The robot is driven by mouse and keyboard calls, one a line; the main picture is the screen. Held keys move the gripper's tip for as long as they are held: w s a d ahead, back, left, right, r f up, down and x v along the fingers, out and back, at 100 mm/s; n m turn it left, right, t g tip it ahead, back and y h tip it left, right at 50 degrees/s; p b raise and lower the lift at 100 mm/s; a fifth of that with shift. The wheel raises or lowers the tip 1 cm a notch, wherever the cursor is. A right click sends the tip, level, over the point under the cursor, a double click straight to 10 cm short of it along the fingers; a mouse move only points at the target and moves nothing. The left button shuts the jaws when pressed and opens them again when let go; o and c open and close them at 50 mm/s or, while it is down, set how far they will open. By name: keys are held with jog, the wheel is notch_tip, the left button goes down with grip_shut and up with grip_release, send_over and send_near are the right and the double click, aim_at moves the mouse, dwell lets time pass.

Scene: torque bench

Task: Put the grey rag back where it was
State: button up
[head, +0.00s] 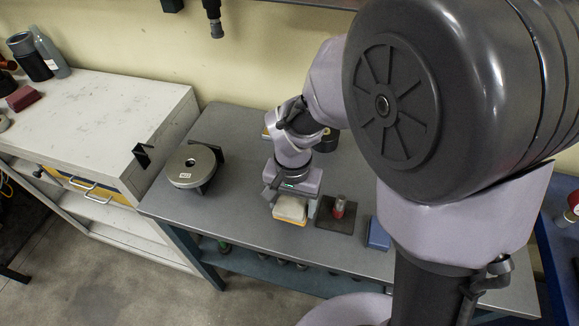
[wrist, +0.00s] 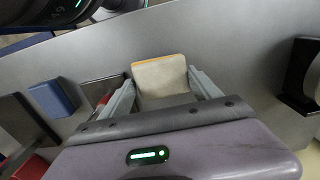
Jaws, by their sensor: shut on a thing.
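A pale grey-beige pad with an orange edge, which looks like the grey rag (head: 290,208), is between the fingers of my gripper (head: 291,202). In the wrist view my gripper (wrist: 161,79) is shut on the rag (wrist: 160,82), with one finger along each side. The rag is at or just above the grey bench top (head: 245,250), near its front edge. I cannot tell whether it touches the bench.
Just right of the rag is a dark square plate (head: 334,222) with a red and grey cylinder (head: 339,206) on it. A blue block (head: 378,234) lies farther right. A grey round disc fixture (head: 192,167) stands left. Bench between disc and gripper is clear.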

notch_tip(320, 180, down, 2)
jog(key=shift+f+b, duration=0.2)
jog(key=shift+b, duration=0.15)
jog(key=shift+r, duration=0.1)
jog(key=shift+c, duration=1.3)
jog(key=o, duration=1.2)
jog(key=shift+c, duration=0.2)
jog(key=shift+r, duration=0.1)
jog(key=shift+r, duration=0.1)
